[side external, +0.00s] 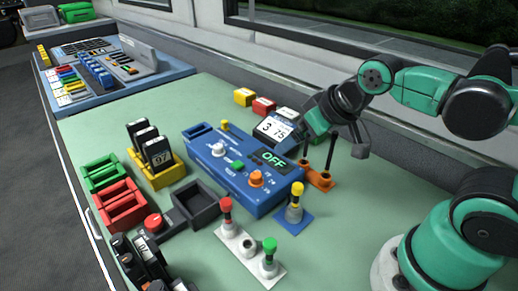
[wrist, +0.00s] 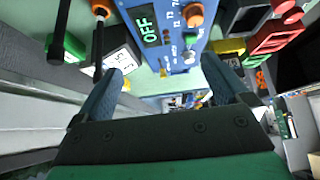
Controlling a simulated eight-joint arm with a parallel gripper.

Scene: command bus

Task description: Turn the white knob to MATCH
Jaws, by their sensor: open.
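The white knob (side external: 218,149) stands on the left part of the blue console (side external: 232,177). A green button (side external: 238,164) and an orange knob (side external: 256,178) sit on the same panel. I cannot read the label at the white knob. My gripper (side external: 337,135) is open and empty, right of the console and apart from the white knob.
A white display block (side external: 275,128) reading 3 75 stands behind the console. A yellow-topped post (side external: 295,200) and a white plate with red and green knobs (side external: 240,245) stand in front.

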